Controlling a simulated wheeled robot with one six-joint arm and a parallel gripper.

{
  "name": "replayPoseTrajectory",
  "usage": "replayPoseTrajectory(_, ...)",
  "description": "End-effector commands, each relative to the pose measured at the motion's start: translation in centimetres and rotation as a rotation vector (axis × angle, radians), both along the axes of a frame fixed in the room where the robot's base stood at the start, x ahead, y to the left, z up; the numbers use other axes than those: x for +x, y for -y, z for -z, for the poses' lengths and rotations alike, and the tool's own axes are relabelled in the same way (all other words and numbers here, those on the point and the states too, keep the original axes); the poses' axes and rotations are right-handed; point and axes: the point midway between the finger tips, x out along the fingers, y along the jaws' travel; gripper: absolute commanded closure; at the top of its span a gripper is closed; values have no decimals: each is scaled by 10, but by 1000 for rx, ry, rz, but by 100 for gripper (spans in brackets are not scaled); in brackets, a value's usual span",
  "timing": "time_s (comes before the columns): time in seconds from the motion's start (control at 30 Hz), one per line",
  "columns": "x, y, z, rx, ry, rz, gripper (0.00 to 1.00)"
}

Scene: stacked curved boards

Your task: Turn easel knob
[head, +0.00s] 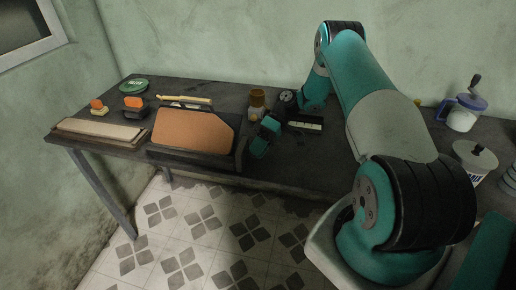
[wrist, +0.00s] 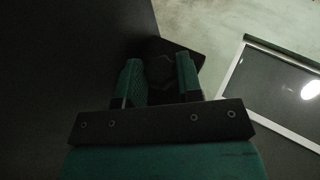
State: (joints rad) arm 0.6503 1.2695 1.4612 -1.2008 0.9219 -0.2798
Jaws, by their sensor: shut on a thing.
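The easel (head: 236,157) is a dark frame near the table's front edge, with an orange-brown board (head: 195,130) leaning on it. My gripper (head: 264,137) is at the easel's right side, with its teal fingers one behind the other. In the wrist view my gripper (wrist: 159,66) has its two teal fingers on either side of a dark, rounded knob (wrist: 161,68) and is shut on it. The knob is very dark there, so its turn angle cannot be read. In the head view the fingers hide it.
Left on the table (head: 215,88) are a pale board stack (head: 100,131), orange-and-dark blocks (head: 134,103) and a green round item (head: 134,85). An amber-topped jar (head: 257,103) and a dark brush-like block (head: 305,123) stand behind my gripper. A pitcher (head: 463,115) stands far right.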

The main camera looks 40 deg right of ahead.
Motion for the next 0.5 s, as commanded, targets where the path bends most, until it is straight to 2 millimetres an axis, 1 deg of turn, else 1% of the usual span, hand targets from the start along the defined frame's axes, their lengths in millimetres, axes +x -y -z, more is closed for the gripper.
replayPoseTrajectory(0.2, 1, 1, 1, 41, -31, 2, 90)
replayPoseTrajectory(0.5, 1, 1, 0, 50, -38, 3, 91)
